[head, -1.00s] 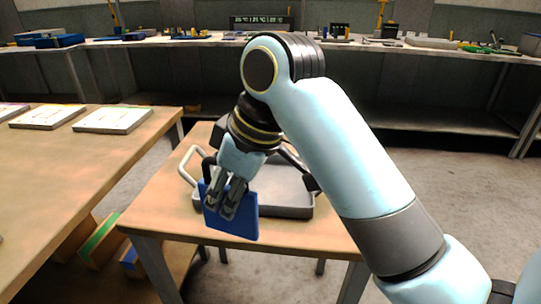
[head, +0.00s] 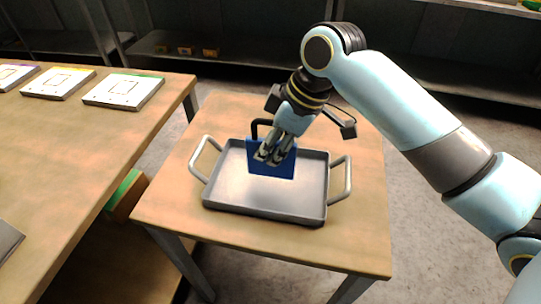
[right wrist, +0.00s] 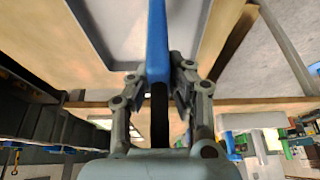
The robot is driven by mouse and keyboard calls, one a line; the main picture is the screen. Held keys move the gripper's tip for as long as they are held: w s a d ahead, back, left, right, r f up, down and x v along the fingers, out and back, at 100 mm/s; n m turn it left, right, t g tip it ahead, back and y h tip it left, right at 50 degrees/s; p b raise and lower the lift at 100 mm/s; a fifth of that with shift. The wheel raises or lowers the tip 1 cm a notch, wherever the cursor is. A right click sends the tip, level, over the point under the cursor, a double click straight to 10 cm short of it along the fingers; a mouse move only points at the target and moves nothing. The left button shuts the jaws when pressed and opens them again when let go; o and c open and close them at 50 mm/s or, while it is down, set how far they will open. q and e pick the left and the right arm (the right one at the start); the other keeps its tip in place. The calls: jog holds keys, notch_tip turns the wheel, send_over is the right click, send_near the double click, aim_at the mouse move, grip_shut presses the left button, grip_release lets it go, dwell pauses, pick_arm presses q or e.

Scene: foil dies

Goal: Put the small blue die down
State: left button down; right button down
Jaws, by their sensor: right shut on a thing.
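The small blue die (head: 272,172) is a thin flat blue plate with a black handle on top. My right gripper (head: 272,154) is shut on it and holds it upright above the grey metal tray (head: 228,196), over the tray's back half. In the right wrist view the die (right wrist: 157,45) shows edge-on between the fingers of my right gripper (right wrist: 158,75). I cannot tell whether its lower edge touches the tray floor. The rest of the tray floor looks empty. My left gripper is not in view.
The tray has a raised rim and two side handles. It stands on a small wooden table (head: 180,205). A larger wooden table (head: 70,140) at the left bears several white plates with coloured edges (head: 123,90). A shelf (head: 180,52) stands at the back.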

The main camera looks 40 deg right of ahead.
jog(key=shift+w+d+f, duration=0.25)
jog(key=shift+w+f, duration=0.1)
jog(key=shift+f, duration=0.6)
jog(key=shift+w+d+f, duration=0.2)
jog(key=shift+w+f, duration=0.2)
jog(key=shift+f, duration=0.5)
jog(key=shift+w+d+f, duration=0.25)
jog(key=shift+w+f, duration=0.1)
jog(key=shift+f, duration=0.6)
jog(key=shift+f, duration=0.1)
jog(key=c, duration=1.3)
grip_release()
jog(key=shift+o, duration=0.2)
jog(key=v, duration=1.2)
